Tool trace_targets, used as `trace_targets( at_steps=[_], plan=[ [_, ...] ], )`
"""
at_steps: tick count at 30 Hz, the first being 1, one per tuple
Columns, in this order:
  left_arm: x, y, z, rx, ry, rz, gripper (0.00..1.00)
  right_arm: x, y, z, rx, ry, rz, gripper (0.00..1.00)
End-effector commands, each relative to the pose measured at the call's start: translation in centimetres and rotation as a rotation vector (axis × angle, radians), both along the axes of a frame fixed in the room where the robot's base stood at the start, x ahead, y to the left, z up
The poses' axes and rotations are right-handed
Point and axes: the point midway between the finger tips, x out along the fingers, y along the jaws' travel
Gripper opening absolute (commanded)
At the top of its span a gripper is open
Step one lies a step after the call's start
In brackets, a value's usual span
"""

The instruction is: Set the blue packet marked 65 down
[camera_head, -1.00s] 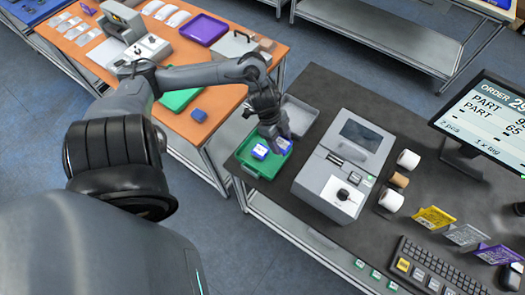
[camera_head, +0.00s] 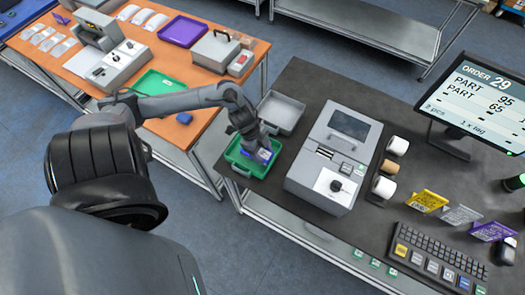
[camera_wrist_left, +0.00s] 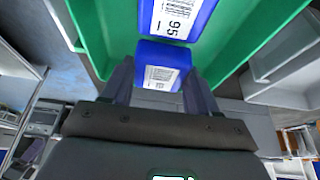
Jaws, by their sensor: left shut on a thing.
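My left gripper (camera_head: 262,158) reaches down into the green tray (camera_head: 232,157) on the dark bench. It is shut on a blue packet with a white label, which shows between the fingers in the left wrist view (camera_wrist_left: 162,54); its number is too small to read for sure. A second blue packet (camera_wrist_left: 176,18), marked 95, is just beyond the held one, very close or touching. In the head view the gripper partly hides the packets (camera_head: 247,153). I cannot tell whether the held packet touches the tray floor. My right gripper is in neither current view.
A grey tray (camera_head: 280,112) stands behind the green tray. A grey label machine (camera_head: 335,155) stands to its right, with paper rolls (camera_head: 384,187) and a keyboard (camera_head: 436,252) farther right. The order screen (camera_head: 482,105) lists parts 95 and 65.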

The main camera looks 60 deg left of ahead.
Motion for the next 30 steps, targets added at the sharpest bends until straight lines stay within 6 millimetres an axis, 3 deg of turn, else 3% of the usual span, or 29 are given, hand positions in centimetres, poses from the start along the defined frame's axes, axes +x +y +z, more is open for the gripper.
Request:
trace_targets(
  at_steps=[4,16,17,21,30],
  plan=[
    [0.0,-0.1,-1.6,-0.002,0.0,0.001,0.18,0.0,0.0,-0.4,-0.001,0.001,0.001,0.85],
    [0.0,0.0,-2.0,-0.001,-0.001,0.0,0.18,-0.1,-0.2,-0.5,-0.01,0.001,0.006,0.85],
    [0.0,0.0,-2.0,0.0,0.0,0.0,0.62,0.0,-0.2,-0.4,-0.01,0.001,0.006,0.85],
    [0.0,0.0,-2.0,-0.001,0.001,0.0,0.84,-0.1,-0.2,-0.4,-0.01,0.001,0.006,0.85],
    [0.0,0.0,-1.9,-0.001,0.001,0.0,0.85,-0.1,-0.2,-0.4,-0.007,0.001,0.004,0.85]
  ],
)
